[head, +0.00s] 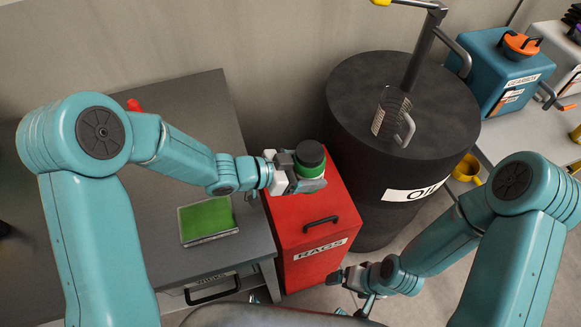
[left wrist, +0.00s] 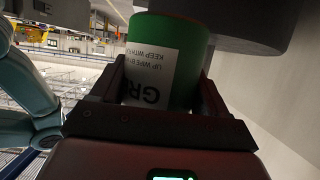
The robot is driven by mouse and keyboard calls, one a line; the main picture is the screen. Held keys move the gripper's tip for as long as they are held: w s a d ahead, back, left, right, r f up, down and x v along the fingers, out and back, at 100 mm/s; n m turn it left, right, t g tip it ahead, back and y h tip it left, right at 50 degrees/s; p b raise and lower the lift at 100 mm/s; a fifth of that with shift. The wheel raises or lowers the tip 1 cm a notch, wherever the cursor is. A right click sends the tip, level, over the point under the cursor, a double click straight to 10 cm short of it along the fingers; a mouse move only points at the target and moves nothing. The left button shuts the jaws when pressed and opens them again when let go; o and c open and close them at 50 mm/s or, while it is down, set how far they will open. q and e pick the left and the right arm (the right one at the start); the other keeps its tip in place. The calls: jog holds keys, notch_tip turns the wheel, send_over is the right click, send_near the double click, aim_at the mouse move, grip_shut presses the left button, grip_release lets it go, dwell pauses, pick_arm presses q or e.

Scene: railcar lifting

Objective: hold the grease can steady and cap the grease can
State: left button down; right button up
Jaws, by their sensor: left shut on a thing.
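The grease can (head: 316,184) is green with a pale label and a black round top in the head view. It is held above the red bin. My left gripper (head: 298,172) comes in from the left and is shut on the can's side. In the left wrist view the green can (left wrist: 190,62) sits between the two fingers, its white label reading upside down. I cannot tell whether the black top is a separate cap. My right gripper (head: 345,277) is low, right of the red bin and apart from the can. Its finger gap is unclear.
The red RAGS bin (head: 318,236) stands below the can. A black oil drum (head: 350,150) with a pump is behind and right. A grey bench (head: 180,270) with a green pad (head: 206,219) is at left. A yellow mug (head: 467,168) and blue box (head: 500,75) are at right.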

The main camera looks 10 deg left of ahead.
pick_arm(q)
jog(key=shift+a, duration=0.1)
jog(key=shift+a+f+t, duration=0.1)
jog(key=shift+f+t, duration=0.15)
jog(key=shift+t, duration=0.05)
jog(key=w+a+r+n+t+y+p, duration=0.2)
jog(key=w+a+r+n+t+y, duration=0.1)
jog(key=a+r, duration=0.6)
jog(key=w+a+r+n+t+y+p, duration=0.2)
jog(key=a+r, duration=0.8)
jog(key=a, duration=0.7)
jog(key=w+n+t+y, duration=0.1)
jog(key=w+n+y, duration=0.1)
jog(key=w+n, duration=0.1)
jog(key=shift+w+n+y, duration=0.3)
jog(key=shift+w+n, duration=0.1)
jog(key=shift+w, duration=0.4)
jog(key=shift+a+r, duration=0.1)
